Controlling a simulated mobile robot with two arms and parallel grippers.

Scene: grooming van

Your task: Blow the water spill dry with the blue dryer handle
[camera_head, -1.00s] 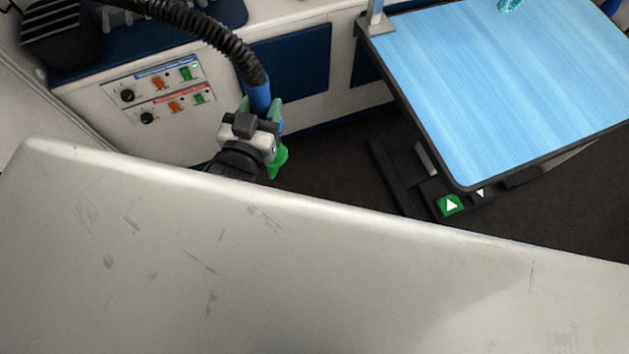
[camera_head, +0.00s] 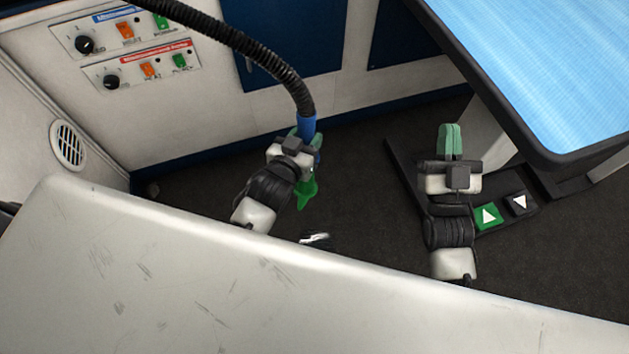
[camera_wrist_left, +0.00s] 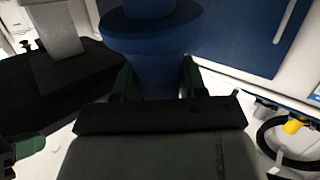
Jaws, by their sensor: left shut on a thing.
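The blue dryer handle (camera_head: 308,127) hangs at the end of a black ribbed hose (camera_head: 262,62). In the left wrist view, the blue handle (camera_wrist_left: 150,55) stands between the two dark green fingers. My right gripper (camera_head: 450,140) is off to the right above the floor, its green fingers together with nothing between them. A small white patch (camera_head: 315,238) shows on the dark floor; I cannot tell whether it is the water spill.
A blue-topped table (camera_head: 540,75) stands at the upper right, with green and grey arrow pedals (camera_head: 488,215) at its base. A control panel (camera_head: 125,45) with knobs and switches is on the wall at upper left. Dark floor (camera_head: 370,190) lies open between the grippers.

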